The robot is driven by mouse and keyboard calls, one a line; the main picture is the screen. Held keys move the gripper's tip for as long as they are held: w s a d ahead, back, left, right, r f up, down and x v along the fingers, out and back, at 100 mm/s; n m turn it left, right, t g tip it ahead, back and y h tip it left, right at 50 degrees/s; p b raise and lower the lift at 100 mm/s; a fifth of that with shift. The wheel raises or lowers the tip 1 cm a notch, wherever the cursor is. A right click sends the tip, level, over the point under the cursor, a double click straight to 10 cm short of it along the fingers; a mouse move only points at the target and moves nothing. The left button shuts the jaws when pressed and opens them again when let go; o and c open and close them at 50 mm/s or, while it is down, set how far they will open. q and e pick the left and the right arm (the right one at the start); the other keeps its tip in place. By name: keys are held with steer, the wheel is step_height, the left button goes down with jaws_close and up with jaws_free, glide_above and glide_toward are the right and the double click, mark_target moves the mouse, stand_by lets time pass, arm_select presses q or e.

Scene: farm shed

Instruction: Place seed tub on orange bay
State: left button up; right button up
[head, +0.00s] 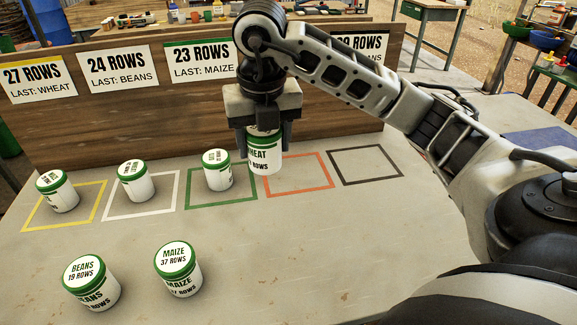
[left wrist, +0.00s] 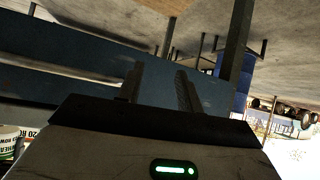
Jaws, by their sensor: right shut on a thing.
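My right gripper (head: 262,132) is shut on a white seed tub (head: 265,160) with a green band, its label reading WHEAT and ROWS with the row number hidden. The tub is upright, over the left part of the orange bay (head: 327,170), an empty painted outline; it looks held above the table, though the gap is hard to judge. The gripper hides the tub's top. My left gripper (left wrist: 159,82) shows in the left wrist view with its fingers apart and nothing between them.
Tubs stand in the yellow bay (head: 98,203), white bay (head: 176,193) and green bay (head: 255,186). The black bay (head: 398,170) is empty. A BEANS tub (head: 92,284) and a MAIZE tub (head: 178,270) stand in front. A wooden board (head: 120,120) with row cards stands behind.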

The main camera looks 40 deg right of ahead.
steer(key=shift+w+d+f+m, duration=0.1)
steer(key=shift+w+d+m, duration=0.1)
steer(key=shift+d+m, duration=0.1)
steer(key=w+d+f, duration=0.1)
steer(key=d+f, duration=0.1)
steer(key=d, duration=0.1)
steer(key=w+d+f, duration=0.2)
steer(key=d+f, duration=0.1)
steer(key=d, duration=0.1)
steer(key=w+d+f, duration=0.2)
steer(key=d+f, duration=0.1)
steer(key=d, duration=0.1)
steer(key=shift+d+p, duration=0.1)
steer(key=shift+p, duration=0.25)
steer(key=shift+w+d+f, duration=0.2)
steer(key=shift+d+f, duration=0.1)
steer(key=shift+f, duration=0.2)
steer(key=shift+w+d+f+p, duration=0.1)
steer(key=shift+d+f+p, duration=0.1)
steer(key=shift+f, duration=0.7)
steer(key=shift+d+f+p, duration=0.1)
steer(key=shift+f+p, duration=0.1)
steer(key=shift+f, duration=0.7)
steer(key=shift+f, duration=0.2)
steer(key=o, duration=1.1)
steer(key=shift+c, duration=0.2)
step_height(320, 180, up, 12)
steer(key=s+a, duration=0.1)
steer(key=shift+s+r, duration=0.15)
steer(key=shift+s, duration=0.15)
